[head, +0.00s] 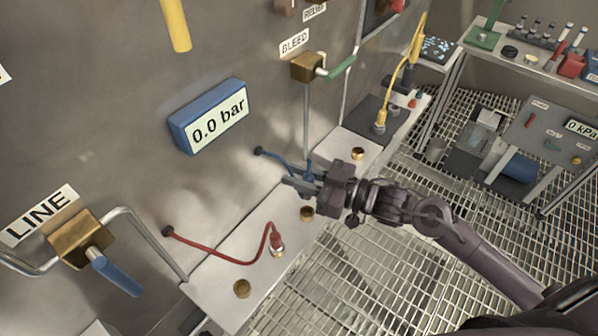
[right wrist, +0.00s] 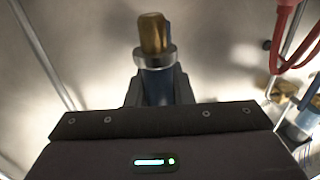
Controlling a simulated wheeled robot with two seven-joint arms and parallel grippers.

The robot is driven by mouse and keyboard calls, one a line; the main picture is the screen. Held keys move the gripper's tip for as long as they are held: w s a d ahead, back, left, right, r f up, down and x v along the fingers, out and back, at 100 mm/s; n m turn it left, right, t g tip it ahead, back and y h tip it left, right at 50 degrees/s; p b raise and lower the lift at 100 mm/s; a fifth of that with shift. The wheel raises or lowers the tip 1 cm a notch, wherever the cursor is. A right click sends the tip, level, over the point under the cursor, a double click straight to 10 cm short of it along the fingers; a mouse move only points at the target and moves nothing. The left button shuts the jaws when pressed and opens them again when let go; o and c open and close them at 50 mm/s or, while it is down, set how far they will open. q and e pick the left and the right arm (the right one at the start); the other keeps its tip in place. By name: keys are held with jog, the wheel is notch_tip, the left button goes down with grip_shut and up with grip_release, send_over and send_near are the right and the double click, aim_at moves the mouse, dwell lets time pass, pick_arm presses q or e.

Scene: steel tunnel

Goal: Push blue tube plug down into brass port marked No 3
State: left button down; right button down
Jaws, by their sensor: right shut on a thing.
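My right gripper (head: 298,184) is shut on the blue tube plug (head: 309,170), above the pale ledge along the steel wall. A blue tube runs from the plug to a dark wall fitting. In the right wrist view, the plug's blue body (right wrist: 156,88) sits between the fingers, with its steel collar and brass tip exposed and apart from any port. Open brass ports stand on the ledge: one near the gripper (head: 307,213), one farther back (head: 357,153) and one at the front (head: 242,289). I cannot read any port number. My left gripper is not in view.
A red tube (head: 225,260) ends in a plug (head: 277,244) on the ledge; it also shows in the right wrist view (right wrist: 284,40). A yellow tube (head: 397,75) ends farther back. A blue gauge (head: 208,115) reads 0.0 bar. Floor grating lies right of the ledge.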

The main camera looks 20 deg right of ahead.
jog(key=shift+f+b, duration=1.1)
jog(key=shift+f, duration=1)
jog(key=shift+p, duration=0.85)
jog(key=shift+f+b, duration=0.95)
jog(key=shift+f, duration=0.75)
jog(key=c, duration=1.2)
grip_release()
jog(key=shift+d, duration=0.1)
jog(key=v, duration=0.7)
jog(key=shift+s+d, duration=0.25)
